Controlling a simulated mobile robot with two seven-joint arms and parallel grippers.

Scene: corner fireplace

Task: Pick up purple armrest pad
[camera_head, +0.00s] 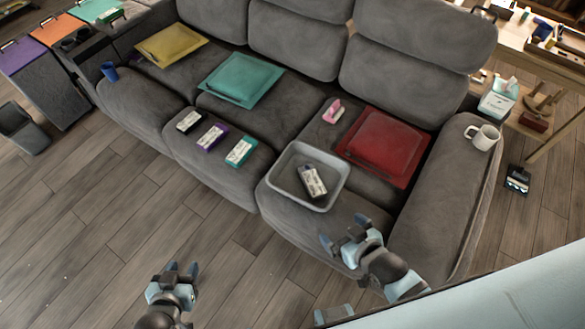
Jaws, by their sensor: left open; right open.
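A flat purple armrest pad (21,57) lies at the far left of the head view, on top of a grey block at the sofa's left end. It has a small dark handle at its back edge. My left gripper (181,267) is open and empty over the floor in front of the sofa, well to the right of and nearer than the pad. My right gripper (342,230) is open and empty by the front of the sofa's right seat, far from the pad.
Orange (58,30) and teal (94,10) pads lie beside the purple one. A dark bin (24,128) stands on the floor below. Floor (90,230) at lower left is clear.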

